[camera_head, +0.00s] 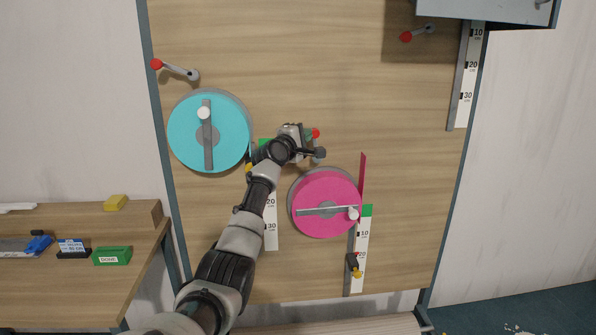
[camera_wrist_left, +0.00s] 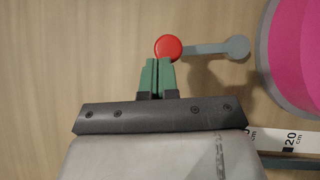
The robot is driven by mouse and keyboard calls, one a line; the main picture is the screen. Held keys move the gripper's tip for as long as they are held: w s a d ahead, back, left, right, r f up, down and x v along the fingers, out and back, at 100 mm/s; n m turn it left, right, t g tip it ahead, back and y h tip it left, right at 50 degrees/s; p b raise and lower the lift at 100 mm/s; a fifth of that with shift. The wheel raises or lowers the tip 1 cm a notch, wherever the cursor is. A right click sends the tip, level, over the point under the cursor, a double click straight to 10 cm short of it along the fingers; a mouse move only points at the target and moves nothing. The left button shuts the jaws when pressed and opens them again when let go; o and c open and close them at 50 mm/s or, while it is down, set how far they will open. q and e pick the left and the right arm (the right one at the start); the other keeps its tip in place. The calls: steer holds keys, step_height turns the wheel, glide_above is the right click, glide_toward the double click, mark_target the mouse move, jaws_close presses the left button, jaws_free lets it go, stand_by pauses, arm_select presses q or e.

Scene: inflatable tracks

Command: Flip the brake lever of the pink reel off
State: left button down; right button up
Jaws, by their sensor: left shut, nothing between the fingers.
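The pink reel (camera_head: 328,208) is mounted on the upright wooden board, with a grey crank across its face. Its brake lever has a red knob (camera_head: 316,133) above the reel, beside my left gripper; the lever arm is mostly hidden in the head view. In the left wrist view the red knob (camera_wrist_left: 169,46) is at the left end of the grey lever arm (camera_wrist_left: 215,49), and the pink reel (camera_wrist_left: 296,50) is at the right edge. My left gripper (camera_wrist_left: 158,62) is shut and empty, its green fingertips at the knob's lower edge. I cannot tell whether they touch it. My right gripper is not in view.
A cyan reel (camera_head: 228,140) with its own red-knobbed lever (camera_head: 176,69) is at left on the board. Another lever (camera_head: 417,34) is at upper right, below a grey box (camera_head: 490,8). A wooden desk (camera_head: 60,285) stands at the left.

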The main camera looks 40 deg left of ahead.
arm_select(q)
steer(key=shift+w+d+r, duration=0.35)
steer(key=shift+w+d, duration=0.05)
steer(key=shift+w, duration=0.15)
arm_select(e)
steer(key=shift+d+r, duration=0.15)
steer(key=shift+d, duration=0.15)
arm_select(q)
steer(key=shift+r, duration=0.15)
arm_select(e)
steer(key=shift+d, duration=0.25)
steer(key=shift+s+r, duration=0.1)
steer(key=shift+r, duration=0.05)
